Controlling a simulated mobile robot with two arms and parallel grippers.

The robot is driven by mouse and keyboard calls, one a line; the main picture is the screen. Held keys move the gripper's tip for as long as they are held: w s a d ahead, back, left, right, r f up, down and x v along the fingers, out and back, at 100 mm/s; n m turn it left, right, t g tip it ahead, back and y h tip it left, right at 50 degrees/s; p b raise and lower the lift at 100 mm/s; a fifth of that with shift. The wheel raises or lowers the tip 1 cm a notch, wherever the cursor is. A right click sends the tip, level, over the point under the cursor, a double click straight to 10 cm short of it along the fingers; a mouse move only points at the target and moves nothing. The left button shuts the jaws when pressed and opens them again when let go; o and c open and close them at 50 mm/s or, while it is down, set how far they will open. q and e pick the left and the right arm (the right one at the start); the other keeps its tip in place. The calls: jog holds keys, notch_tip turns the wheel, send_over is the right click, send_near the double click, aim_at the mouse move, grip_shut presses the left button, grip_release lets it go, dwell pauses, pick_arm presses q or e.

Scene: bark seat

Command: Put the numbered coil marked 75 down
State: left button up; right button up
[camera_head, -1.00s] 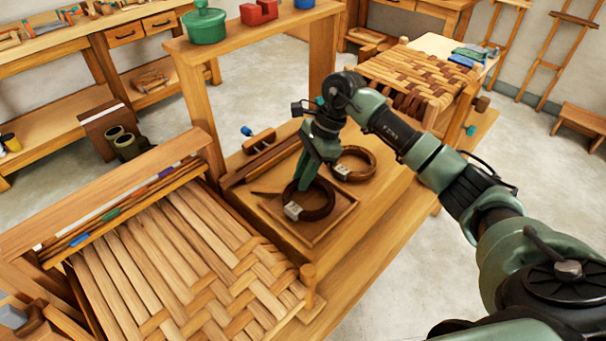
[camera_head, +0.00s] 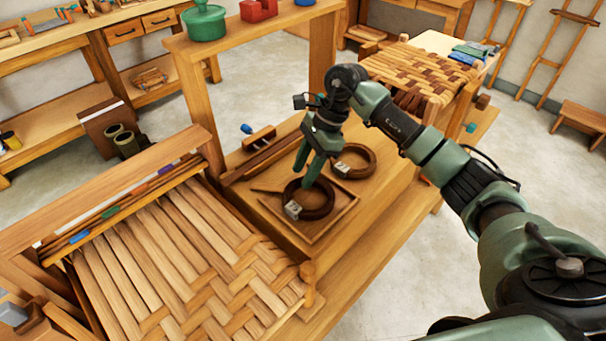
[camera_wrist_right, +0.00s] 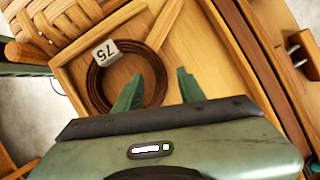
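The coil marked 75 (camera_head: 325,208) is a dark brown ring with a pale tag. It lies flat in a shallow wooden tray (camera_head: 335,224) on the bench. In the right wrist view the coil (camera_wrist_right: 97,88) is at left, and its tag reads 75 upside down. My right gripper (camera_head: 306,181) is over the coil's far side, its two fingers spread apart. In the right wrist view the right gripper (camera_wrist_right: 160,80) is open; one finger overlaps the coil's edge, the other is clear of it. I cannot tell whether that finger touches the coil. My left gripper is out of view.
A second tagged coil (camera_head: 373,160) lies just behind the tray, close to the gripper. A woven bark seat (camera_head: 200,270) stands at front left, another seat (camera_head: 420,72) at back right. A wooden frame holding a green pot (camera_head: 204,26) rises behind the bench.

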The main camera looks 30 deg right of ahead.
jog(key=b+v, duration=0.2)
jog(key=v, duration=0.8)
jog(key=shift+d+r, duration=0.2)
jog(key=shift+r, duration=0.1)
